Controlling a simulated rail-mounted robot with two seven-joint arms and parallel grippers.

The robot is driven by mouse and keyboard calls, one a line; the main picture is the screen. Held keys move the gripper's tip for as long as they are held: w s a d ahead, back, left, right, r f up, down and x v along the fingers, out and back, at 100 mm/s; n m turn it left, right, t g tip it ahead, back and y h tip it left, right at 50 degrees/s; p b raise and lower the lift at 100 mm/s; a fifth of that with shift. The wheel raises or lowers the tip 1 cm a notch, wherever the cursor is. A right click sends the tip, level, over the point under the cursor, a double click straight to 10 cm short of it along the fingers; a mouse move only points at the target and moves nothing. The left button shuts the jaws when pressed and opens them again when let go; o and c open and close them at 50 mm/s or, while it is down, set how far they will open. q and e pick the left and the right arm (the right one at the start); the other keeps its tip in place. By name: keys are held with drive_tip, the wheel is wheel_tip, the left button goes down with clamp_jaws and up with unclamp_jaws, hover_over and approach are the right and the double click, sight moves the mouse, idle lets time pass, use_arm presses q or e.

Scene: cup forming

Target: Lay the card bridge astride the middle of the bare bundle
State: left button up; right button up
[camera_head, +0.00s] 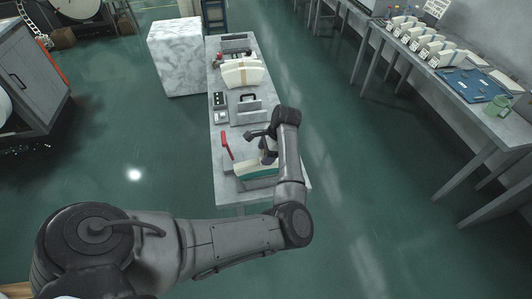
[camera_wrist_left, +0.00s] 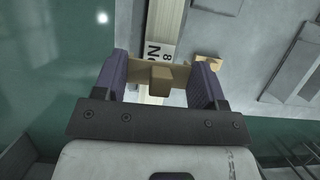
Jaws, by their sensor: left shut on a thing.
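The card bridge (camera_wrist_left: 161,78), a tan card piece with a small block at its middle, is held between the purple finger pads of my left gripper (camera_wrist_left: 163,84) in the wrist view. The bare bundle (camera_wrist_left: 166,18), a pale layered stack with a printed label, runs beneath it, and part shows below the card. I cannot tell whether the card touches the bundle. In the head view my left gripper (camera_head: 266,156) is over a cream-and-green bundle (camera_head: 252,170) at the table's near end; the card is not discernible there. My right gripper is out of view.
The narrow grey table (camera_head: 232,140) carries a red-handled part (camera_head: 227,146), a grey block with a black handle (camera_head: 248,106) and a banded pale bundle (camera_head: 243,73) farther back. A small tan piece (camera_wrist_left: 207,60) lies beside the label. A side bench (camera_head: 450,90) stands right.

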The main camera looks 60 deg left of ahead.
use_arm(q)
drive_tip(key=shift+f, duration=0.15)
idle(0.7)
drive_tip(key=shift+f+b, duration=0.35)
drive_tip(key=shift+b, duration=0.3)
drive_tip(key=shift+f+b, duration=0.5)
drive_tip(key=shift+b, duration=0.1)
drive_tip(key=shift+f+b, duration=0.5)
drive_tip(key=shift+b, duration=0.15)
idle(0.5)
idle(0.5)
drive_tip(key=o, duration=1)
drive_tip(key=shift+o, duration=0.4)
